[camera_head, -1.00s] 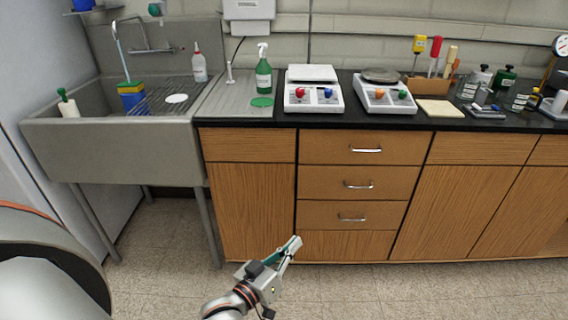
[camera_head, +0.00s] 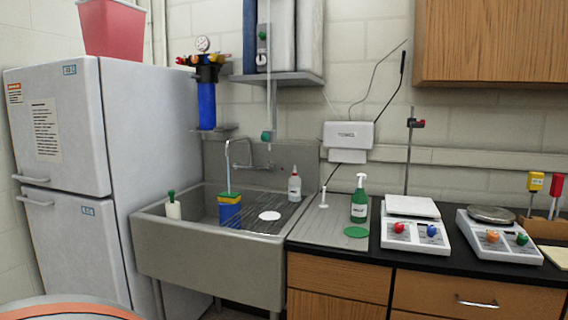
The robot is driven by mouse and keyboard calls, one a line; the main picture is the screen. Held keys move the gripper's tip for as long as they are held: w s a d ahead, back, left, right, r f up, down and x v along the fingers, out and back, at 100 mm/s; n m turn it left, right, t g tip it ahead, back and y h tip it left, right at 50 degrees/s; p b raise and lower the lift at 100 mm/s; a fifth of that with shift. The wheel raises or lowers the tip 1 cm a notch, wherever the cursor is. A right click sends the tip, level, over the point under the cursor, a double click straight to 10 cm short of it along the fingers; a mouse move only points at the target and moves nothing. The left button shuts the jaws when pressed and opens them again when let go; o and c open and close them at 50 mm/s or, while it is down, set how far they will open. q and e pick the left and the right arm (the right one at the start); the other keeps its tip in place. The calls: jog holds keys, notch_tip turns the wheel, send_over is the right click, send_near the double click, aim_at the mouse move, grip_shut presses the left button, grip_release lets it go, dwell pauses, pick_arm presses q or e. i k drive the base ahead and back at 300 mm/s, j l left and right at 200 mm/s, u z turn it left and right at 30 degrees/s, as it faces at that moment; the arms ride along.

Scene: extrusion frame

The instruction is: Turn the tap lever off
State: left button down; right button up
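The tap (camera_head: 240,150) is on the back wall of the grey sink (camera_head: 210,250), with its curved spout over the basin. Its small lever (camera_head: 268,166) is at the right end of the tap body, too small to read its exact position. A thin pale blue line, which looks like running water, drops from the spout to a blue and yellow item (camera_head: 230,210) in the basin. Neither of my grippers is in view. Only a curved part of my own body shows at the bottom left.
A white fridge (camera_head: 60,150) stands left of the sink. A green spray bottle (camera_head: 359,202) and a scale (camera_head: 412,232) are on the right. A tube with a teal end (camera_head: 266,136) hangs above the tap.

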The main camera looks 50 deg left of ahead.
aim_at(270, 163)
jog(key=j+z, duration=0.2)
jog(key=j, duration=0.8)
jog(key=k+j, duration=0.1)
jog(key=j, duration=0.2)
jog(key=k+j+z, duration=0.1)
jog(key=j, duration=0.2)
jog(key=k+j+z, duration=0.1)
jog(key=j, duration=0.2)
jog(key=k, duration=0.05)
